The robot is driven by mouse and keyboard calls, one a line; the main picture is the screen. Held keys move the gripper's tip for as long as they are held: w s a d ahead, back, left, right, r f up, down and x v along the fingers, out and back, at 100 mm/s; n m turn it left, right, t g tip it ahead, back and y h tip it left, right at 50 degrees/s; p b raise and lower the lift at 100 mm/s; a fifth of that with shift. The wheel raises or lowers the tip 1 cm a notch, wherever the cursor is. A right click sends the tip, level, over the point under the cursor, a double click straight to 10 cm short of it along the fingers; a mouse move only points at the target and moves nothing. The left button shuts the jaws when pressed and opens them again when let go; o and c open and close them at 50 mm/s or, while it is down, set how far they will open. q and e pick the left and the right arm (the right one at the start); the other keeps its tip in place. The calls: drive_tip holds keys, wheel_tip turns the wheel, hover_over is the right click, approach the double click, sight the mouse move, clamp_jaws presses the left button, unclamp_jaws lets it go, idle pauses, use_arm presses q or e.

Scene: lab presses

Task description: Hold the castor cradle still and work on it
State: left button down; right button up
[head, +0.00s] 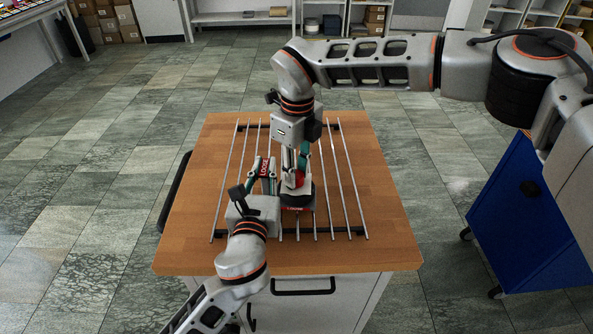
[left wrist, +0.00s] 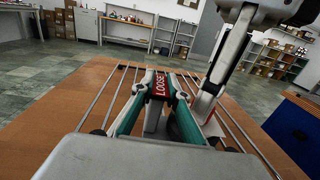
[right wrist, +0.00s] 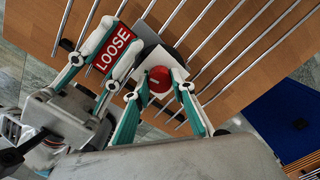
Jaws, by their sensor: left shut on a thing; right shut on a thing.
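The castor cradle is a pale block (right wrist: 150,56) with a red round knob (right wrist: 160,79) and a dark round part (head: 297,197) under it, on metal rods. A red plate reading LOOSE (left wrist: 158,86) stands at its left; it also shows in the right wrist view (right wrist: 116,48). My left gripper (head: 265,168) reaches in from the near left and is shut, with its teal fingers at the LOOSE plate. My right gripper (head: 297,174) comes down from above and is shut on the red knob.
Parallel metal rods (head: 352,195) lie across the wooden bench top (head: 390,235), which is otherwise clear. A blue cabinet (head: 525,220) stands on the right. Shelves (head: 240,17) with boxes line the back wall. The tiled floor (head: 100,160) on the left is free.

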drive_tip(key=n, duration=0.5)
drive_tip(key=shift+n, duration=0.4)
idle(0.3)
drive_tip(key=o, duration=1.1)
wheel_tip(320, 180, up, 12)
wheel_tip(320, 180, up, 8)
hover_over(297, 174)
idle(0.7)
